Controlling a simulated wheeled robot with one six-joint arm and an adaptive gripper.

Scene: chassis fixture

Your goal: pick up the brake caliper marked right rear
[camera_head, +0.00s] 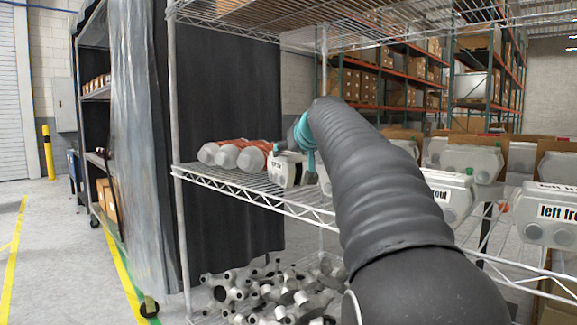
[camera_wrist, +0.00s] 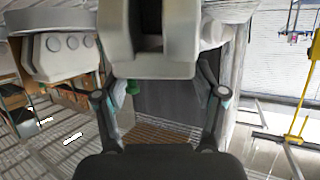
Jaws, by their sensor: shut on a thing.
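My gripper (camera_head: 304,146) is at the wire shelf in the head view, largely hidden behind my dark arm. It is shut on a light grey brake caliper (camera_head: 285,169) at the shelf's front, with a dark patch on its side. I cannot read its marking, nor tell whether it touches the shelf. In the wrist view the caliper (camera_wrist: 165,62) fills the top middle between the fingers. A caliper marked "left fro..." (camera_head: 562,230) stands at the far right. Another, with a label ending in "ront" (camera_head: 453,211), is partly hidden by my arm.
Several grey and orange parts (camera_head: 228,156) lie on the wire shelf (camera_head: 225,181) left of the held caliper. Loose grey parts (camera_head: 265,294) are heaped below. Shelf posts (camera_head: 176,120) stand close by. More calipers (camera_head: 472,159) stand behind at right. Open floor (camera_head: 50,250) is at left.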

